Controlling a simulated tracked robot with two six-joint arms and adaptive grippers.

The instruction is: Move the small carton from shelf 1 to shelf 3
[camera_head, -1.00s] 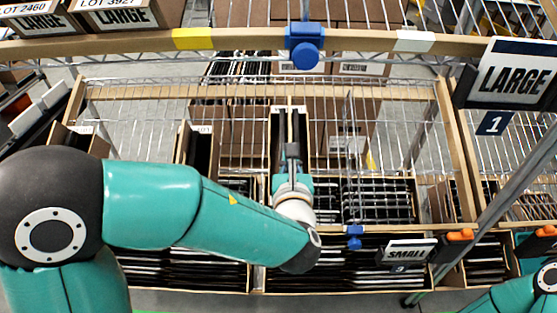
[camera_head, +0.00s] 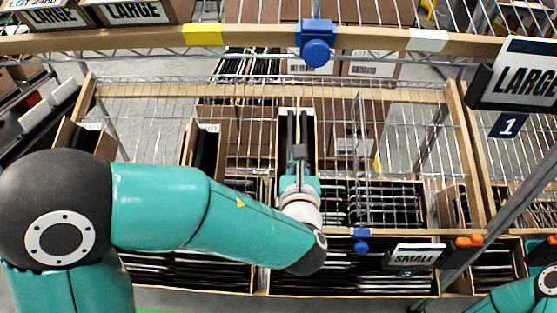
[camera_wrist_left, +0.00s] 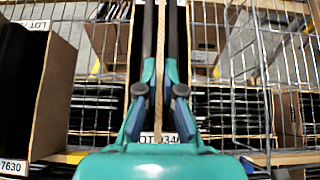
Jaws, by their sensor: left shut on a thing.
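A narrow, open-topped brown carton (camera_head: 281,145) with dark contents stands on the wire shelf (camera_head: 370,130) in the middle of the head view. My left gripper (camera_head: 299,152) reaches over its near end and is shut on it. In the left wrist view the gripper's fingers (camera_wrist_left: 160,90) point along the carton, with a partly hidden LOT label (camera_wrist_left: 160,138) between them. The fingers hide much of the carton's near end, and I cannot tell whether it is lifted off the wires. My right gripper is out of view; only part of the right arm shows at the lower right.
A second narrow carton (camera_head: 203,150) stands to the left on the same shelf. A wooden rail with a SMALL sign (camera_head: 413,256) runs in front, above rows of dark-filled cartons. An upper beam (camera_head: 150,41), a blue clamp (camera_head: 316,45) and a LARGE sign (camera_head: 520,75) are close above. Bare wire lies right of the held carton.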

